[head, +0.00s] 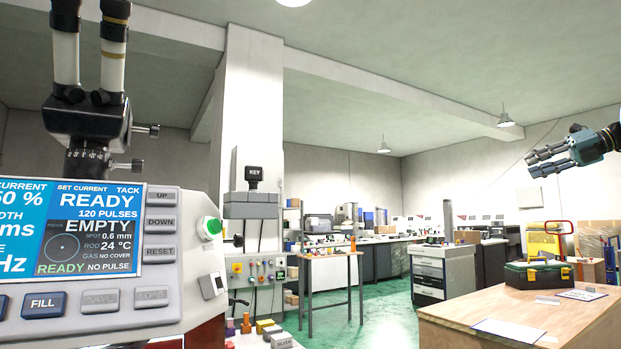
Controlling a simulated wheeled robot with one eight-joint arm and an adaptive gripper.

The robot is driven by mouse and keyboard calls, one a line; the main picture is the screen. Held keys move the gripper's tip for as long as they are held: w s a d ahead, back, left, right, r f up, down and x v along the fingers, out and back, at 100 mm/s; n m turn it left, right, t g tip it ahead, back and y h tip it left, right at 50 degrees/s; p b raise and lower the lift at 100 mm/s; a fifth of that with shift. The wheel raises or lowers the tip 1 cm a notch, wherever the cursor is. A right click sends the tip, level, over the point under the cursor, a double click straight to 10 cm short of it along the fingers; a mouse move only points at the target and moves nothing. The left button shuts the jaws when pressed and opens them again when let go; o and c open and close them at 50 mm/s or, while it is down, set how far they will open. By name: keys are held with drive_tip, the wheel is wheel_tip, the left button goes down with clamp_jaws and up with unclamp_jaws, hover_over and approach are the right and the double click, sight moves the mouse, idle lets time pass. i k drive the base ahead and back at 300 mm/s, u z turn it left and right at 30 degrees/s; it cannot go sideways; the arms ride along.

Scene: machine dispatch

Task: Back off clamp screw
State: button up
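A microscope head (88,118) with two eyepiece tubes stands at the upper left, above a control panel. Two small metal screws with knurled ends, an upper screw (148,130) and a lower screw (128,165), stick out to the right of it. I cannot tell whether either is the clamp screw; no label shows. My gripper (535,163) is at the far right, raised in the air, its fingers pointing left. It is far from the microscope and touches nothing. Its two fingers lie close together in this view, and I cannot tell if they are open.
The control panel (168,272) with its screen and buttons fills the lower left. A wooden-topped bench (450,312) at the lower right bears a green toolbox (538,273) and papers. A tall narrow table (334,256) stands mid-room. Green floor (390,325) is clear between.

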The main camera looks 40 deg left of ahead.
sight(137, 164)
drive_tip(key=z, duration=0.2)
drive_tip(key=i, duration=0.75)
drive_tip(key=u, duration=2.8)
